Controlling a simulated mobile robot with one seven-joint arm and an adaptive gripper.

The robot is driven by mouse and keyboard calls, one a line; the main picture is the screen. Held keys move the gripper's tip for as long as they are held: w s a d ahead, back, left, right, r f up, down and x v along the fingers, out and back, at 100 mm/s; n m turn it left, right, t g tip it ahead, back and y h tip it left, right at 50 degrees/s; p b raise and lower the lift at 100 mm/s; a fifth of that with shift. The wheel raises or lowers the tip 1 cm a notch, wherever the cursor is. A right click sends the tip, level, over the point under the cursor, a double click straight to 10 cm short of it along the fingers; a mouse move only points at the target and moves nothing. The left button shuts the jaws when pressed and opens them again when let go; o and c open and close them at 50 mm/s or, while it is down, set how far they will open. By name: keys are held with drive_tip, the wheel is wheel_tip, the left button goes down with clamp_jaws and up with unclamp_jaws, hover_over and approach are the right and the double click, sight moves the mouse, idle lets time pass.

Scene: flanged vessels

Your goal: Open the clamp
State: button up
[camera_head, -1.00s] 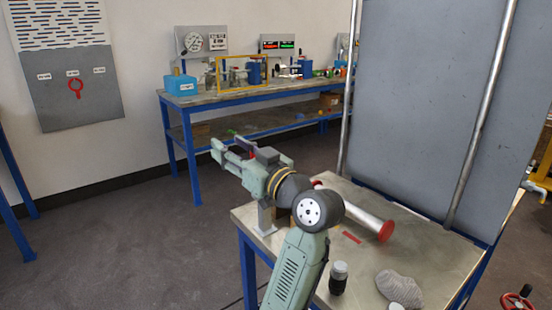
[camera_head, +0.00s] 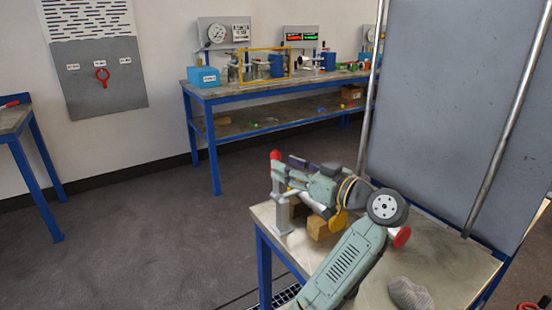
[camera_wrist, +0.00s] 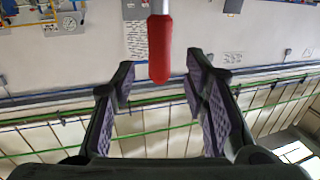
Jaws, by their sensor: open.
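In the wrist view the red handle (camera_wrist: 159,50) hangs from the top edge, between the lines of my two fingers. My gripper (camera_head: 282,180) is open, pointing left, close by the handle. In the wrist view my gripper (camera_wrist: 160,75) shows its purple finger pads apart on either side of the handle, with no visible contact. Exact depth between them is unclear.
The front table (camera_head: 455,265) carries a grey support post (camera_head: 284,214), a wooden block (camera_head: 319,229), a red flange end (camera_head: 402,236) and a grey stone-like lump (camera_head: 410,294). A grey panel (camera_head: 455,110) stands behind. The back bench (camera_head: 225,97) is apart, with open floor between.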

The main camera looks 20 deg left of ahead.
drive_tip(key=shift+x, duration=2.35)
clamp_jaws()
